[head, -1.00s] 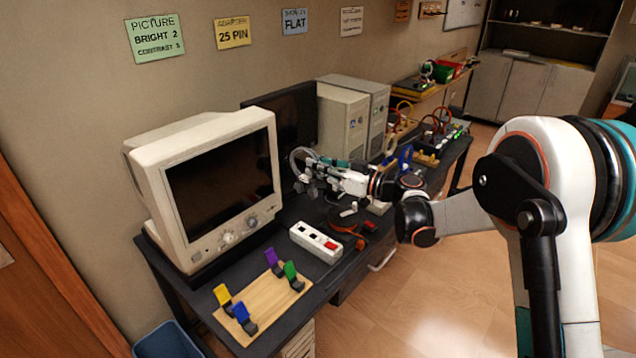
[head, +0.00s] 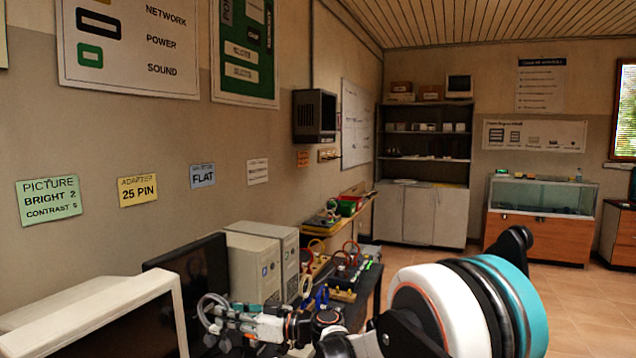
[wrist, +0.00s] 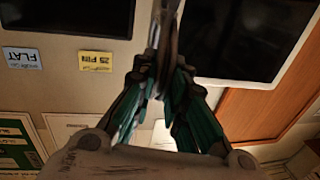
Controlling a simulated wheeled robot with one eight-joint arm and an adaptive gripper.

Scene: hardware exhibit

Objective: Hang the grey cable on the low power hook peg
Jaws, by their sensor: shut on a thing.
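The grey cable (head: 203,304) shows in the head view as a pale loop at my gripper (head: 214,326), in front of the dark flat screen. My gripper is shut on the cable. In the wrist view, the finger pads of my gripper (wrist: 160,72) close around a dark grey strand of the cable (wrist: 165,28), which runs up out of the picture. The rest of the cable is hidden or out of frame. The hook pegs are not in either view now.
A bulky cream monitor (head: 110,318) stands at left, with a dark flat screen (head: 190,275) and beige computer towers (head: 255,262) behind. A wall poster (head: 128,45) reads network, power and sound. Coloured cables and small parts (head: 340,270) crowd the bench farther right.

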